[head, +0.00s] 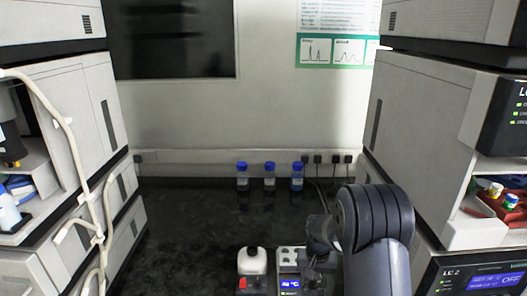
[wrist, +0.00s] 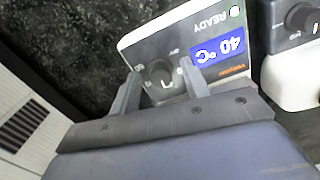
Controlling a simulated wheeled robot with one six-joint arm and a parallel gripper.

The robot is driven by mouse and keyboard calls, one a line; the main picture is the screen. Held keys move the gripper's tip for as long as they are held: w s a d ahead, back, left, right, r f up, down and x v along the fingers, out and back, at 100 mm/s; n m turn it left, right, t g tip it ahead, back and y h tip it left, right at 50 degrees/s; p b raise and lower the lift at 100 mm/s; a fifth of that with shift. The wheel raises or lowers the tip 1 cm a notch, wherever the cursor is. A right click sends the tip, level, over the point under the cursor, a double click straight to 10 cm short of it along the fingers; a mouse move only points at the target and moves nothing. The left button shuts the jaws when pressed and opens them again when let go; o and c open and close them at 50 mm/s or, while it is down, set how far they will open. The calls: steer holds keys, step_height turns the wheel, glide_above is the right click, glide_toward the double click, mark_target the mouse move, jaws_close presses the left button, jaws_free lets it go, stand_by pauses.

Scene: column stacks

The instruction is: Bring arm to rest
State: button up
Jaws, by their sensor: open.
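My arm (head: 375,225) reaches down over the bench at the right of centre in the head view, bent at its dark joint. My gripper (wrist: 162,84) is open in the wrist view, and nothing shows between its fingers except the front of a small heater (wrist: 150,50). The fingers lie on either side of the heater's dark knob (wrist: 162,72); I cannot tell whether they touch it. The heater's blue display (wrist: 219,48) reads 40 °C, upside down here, and its READY light is green. In the head view the heater (head: 289,284) is partly hidden by my arm.
A white device with a red switch (head: 252,262) stands left of the heater. Three blue-capped bottles (head: 269,178) stand at the back wall. Tall instrument stacks rise at left (head: 75,120) and right (head: 420,125), close to my arm. The dark bench (head: 185,220) is clear at left.

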steer(key=shift+n+p, duration=0.9)
steer(key=shift+n, duration=1.1)
steer(key=shift+s, duration=0.1)
